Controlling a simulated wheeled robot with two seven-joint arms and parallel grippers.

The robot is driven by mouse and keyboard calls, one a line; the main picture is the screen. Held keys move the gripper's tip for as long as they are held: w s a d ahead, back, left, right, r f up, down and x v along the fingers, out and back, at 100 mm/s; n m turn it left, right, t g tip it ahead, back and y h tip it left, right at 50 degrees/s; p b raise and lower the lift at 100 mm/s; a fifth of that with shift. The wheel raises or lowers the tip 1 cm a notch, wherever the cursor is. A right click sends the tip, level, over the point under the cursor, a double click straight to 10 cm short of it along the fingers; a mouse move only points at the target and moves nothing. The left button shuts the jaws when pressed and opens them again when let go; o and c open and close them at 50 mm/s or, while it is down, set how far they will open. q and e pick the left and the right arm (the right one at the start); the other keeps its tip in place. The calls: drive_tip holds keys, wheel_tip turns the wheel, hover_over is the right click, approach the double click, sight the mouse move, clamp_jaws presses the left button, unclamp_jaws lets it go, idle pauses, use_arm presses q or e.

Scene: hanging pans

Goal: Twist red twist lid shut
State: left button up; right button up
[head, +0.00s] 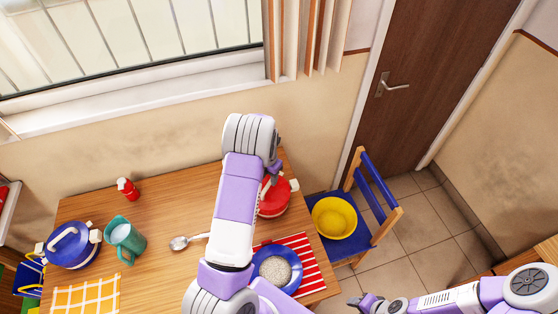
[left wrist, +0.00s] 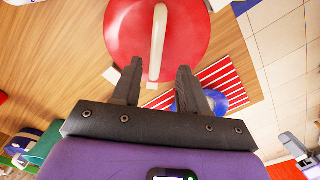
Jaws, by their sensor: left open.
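The red lid (left wrist: 180,32), round with a cream bar handle (left wrist: 158,42), fills the upper middle of the left wrist view. In the head view the red pot (head: 275,203) stands at the table's right side, partly hidden by my left arm. My left gripper (left wrist: 157,70) is open, its two dark fingers apart and pointing at the lid's near part, one on each side of the handle's line. Nothing is between them that I can see held. Whether the fingers touch the lid is unclear. My right gripper (head: 362,300) is low at right, off the table, its jaws too small to judge.
A blue plate (head: 280,268) with a pale food lies on a red striped mat (head: 308,262). A blue chair with a yellow bowl (head: 335,218) is right of the table.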

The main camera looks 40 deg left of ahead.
sight(268, 184)
use_arm(q)
drive_tip(key=shift+w+a+r+n, duration=0.2)
drive_tip(key=shift+w+n, duration=0.1)
drive_tip(key=shift+w, duration=0.15)
drive_tip(key=shift+f, duration=0.15)
drive_tip(key=shift+s+f, duration=0.25)
drive_tip(key=shift+f, duration=0.25)
drive_tip(key=shift+s+f, duration=0.25)
drive_tip(key=shift+f, duration=0.25)
drive_tip(key=shift+w+f, duration=0.2)
drive_tip(key=shift+f, duration=2.2)
use_arm(e)
drive_tip(key=shift+r, duration=0.3)
use_arm(q)
clamp_jaws()
drive_tip(key=shift+m, duration=1.1)
use_arm(e)
drive_tip(key=shift+f, duration=0.45)
use_arm(q)
drive_tip(key=shift+b, duration=0.3)
use_arm(e)
drive_tip(key=shift+f, duration=0.1)
